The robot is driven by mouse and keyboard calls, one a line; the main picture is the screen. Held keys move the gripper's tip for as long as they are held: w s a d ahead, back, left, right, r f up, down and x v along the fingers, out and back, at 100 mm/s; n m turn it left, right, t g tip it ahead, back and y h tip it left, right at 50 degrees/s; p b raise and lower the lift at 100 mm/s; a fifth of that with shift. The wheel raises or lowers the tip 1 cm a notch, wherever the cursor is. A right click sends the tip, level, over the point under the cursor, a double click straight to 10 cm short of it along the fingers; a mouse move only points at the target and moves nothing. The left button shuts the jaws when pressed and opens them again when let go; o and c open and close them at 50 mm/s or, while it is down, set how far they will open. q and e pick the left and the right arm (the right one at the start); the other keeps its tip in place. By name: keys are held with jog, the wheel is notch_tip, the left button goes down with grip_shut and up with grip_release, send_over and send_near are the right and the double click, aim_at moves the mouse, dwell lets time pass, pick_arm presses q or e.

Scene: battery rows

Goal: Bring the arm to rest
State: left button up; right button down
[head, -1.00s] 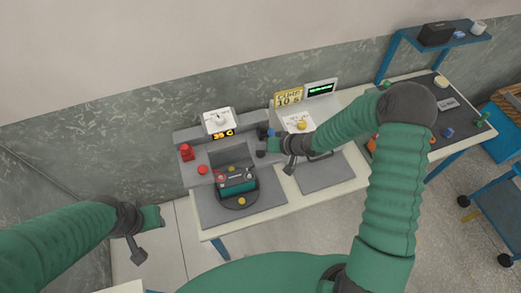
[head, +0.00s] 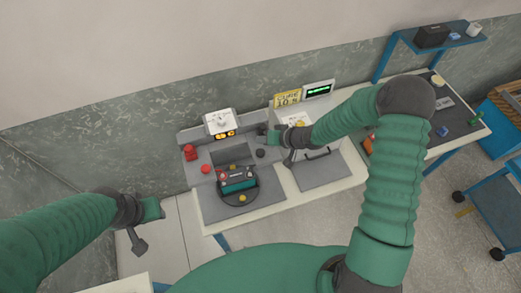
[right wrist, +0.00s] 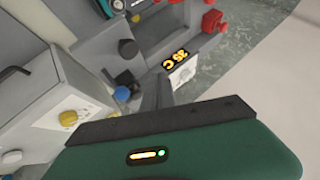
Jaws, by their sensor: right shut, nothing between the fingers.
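My right gripper (head: 268,138) is shut and empty, beside the right end of the grey machine (head: 192,169) and in front of its upper face. In the right wrist view its dark fingers (right wrist: 158,92) point toward the machine, close to a blue knob (right wrist: 121,93) and a black knob (right wrist: 128,48). I cannot tell whether they touch anything.
A teal and black battery (head: 238,187) sits on a round dark plate (head: 242,208) before the machine. An orange display (right wrist: 177,58) shows 35 C. A blue shelf (head: 405,42) is at the right.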

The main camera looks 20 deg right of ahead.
dwell(0.5)
jog(key=s+d+f+n+g+h+b, duration=0.15)
jog(key=s+d+f+h+b, duration=0.3)
jog(key=s+f+b, duration=0.7)
jog(key=s+a+g+h+b, duration=0.1)
jog(key=s+g+b, duration=0.2)
jog(key=s+b, duration=0.7)
jog(key=shift+a+r+b, duration=0.15)
jog(key=shift+a+b, duration=0.15)
jog(key=shift+b, duration=0.4)
jog(key=shift+a+r, duration=0.1)
jog(key=shift+a, duration=0.2)
jog(key=shift+d, duration=0.15)
